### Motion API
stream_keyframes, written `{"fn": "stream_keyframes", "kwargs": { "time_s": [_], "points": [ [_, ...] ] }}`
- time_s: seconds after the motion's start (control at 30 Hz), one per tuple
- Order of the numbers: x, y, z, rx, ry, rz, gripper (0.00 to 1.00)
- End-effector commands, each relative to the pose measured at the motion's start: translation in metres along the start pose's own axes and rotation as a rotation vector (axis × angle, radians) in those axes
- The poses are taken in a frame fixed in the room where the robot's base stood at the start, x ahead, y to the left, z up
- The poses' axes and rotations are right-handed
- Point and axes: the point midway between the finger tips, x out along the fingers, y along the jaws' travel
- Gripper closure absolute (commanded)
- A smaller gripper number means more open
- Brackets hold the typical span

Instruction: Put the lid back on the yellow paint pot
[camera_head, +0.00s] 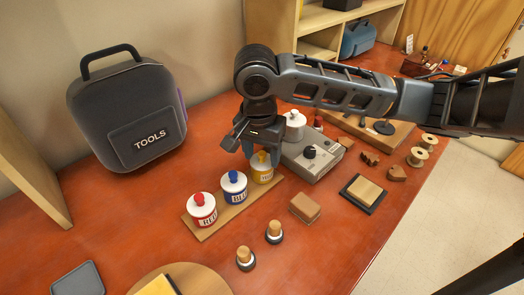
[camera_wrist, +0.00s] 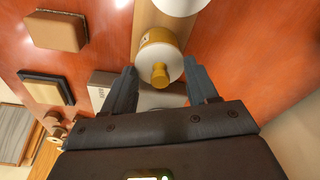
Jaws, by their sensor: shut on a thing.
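The yellow paint pot (camera_head: 262,175) stands at the right end of a wooden strip, beside the blue pot (camera_head: 235,190) and the red pot (camera_head: 202,212). Those two wear white lids with coloured knobs. My gripper (camera_head: 262,158) points down over the yellow pot. The yellow pot (camera_wrist: 157,37) shows just behind the lid. I cannot tell whether the lid touches the pot or hangs slightly above it.
A grey device (camera_head: 318,160) with a black knob stands close right of the yellow pot. The wooden strip (camera_head: 205,232) carries the pots. A sanding block (camera_head: 305,207) and two wooden-topped stoppers (camera_head: 274,230) lie in front. A black tool case (camera_head: 128,110) stands back left.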

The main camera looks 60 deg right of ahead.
Motion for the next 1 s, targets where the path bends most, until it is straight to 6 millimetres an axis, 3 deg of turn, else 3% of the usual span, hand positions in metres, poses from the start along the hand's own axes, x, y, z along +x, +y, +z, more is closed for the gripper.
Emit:
{"fn": "stream_keyframes", "kwargs": {
  "time_s": [0.2,0.23,0.53,0.7,0.83,1.0],
  "points": [
    [-0.0002,0.0,-0.0004,0.0,0.001,0.0,0.7],
    [-0.0002,0.0,-0.0004,0.0,0.001,0.0,0.41],
    [-0.0002,0.0,-0.0004,0.0,0.001,0.0,0.12],
    [-0.0002,0.0,-0.0004,0.0,0.001,0.0,0.12],
    [-0.0002,0.0,-0.0004,0.0,0.001,0.0,0.0],
    [-0.0002,0.0,-0.0004,0.0,0.001,0.0,0.0]
  ]
}}
